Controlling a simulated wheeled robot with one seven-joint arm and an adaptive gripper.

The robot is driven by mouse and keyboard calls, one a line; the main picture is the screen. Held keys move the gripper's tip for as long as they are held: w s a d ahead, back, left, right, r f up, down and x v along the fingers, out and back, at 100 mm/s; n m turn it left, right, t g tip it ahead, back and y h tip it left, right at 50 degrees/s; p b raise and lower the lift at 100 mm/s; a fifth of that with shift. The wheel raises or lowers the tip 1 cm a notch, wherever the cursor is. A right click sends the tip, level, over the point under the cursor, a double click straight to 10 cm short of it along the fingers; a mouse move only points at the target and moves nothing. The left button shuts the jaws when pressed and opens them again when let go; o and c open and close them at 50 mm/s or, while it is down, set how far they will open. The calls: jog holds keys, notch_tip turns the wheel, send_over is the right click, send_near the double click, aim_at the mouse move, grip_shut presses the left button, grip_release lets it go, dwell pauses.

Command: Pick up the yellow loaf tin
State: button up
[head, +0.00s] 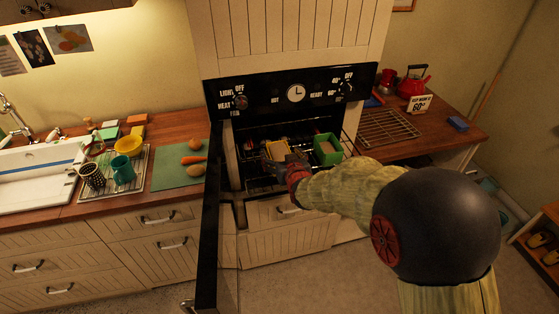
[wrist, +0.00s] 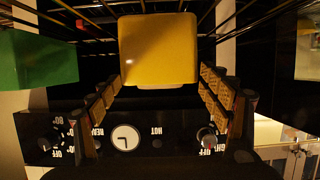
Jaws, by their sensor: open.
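The yellow loaf tin (head: 277,149) sits on a rack in the open oven, partly hidden by my gripper in the head view. In the wrist view the yellow loaf tin (wrist: 158,48) is straight ahead, at the top middle, its near face filling most of the space between the fingers. My gripper (head: 284,165) reaches into the oven. In the wrist view my gripper (wrist: 160,82) is open, with one ridged finger on each side of the tin's lower edge. I cannot tell whether the fingers touch it.
A green tin (head: 327,150) stands right of the yellow one; in the wrist view the green tin (wrist: 40,60) is at left. The oven door (head: 209,220) hangs open at the left. The control panel (head: 290,93) is above the opening. Oven rack wires run around the tins.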

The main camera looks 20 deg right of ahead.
jog(key=shift+x, duration=1.15)
jog(key=c, duration=0.3)
jog(key=c, duration=1.3)
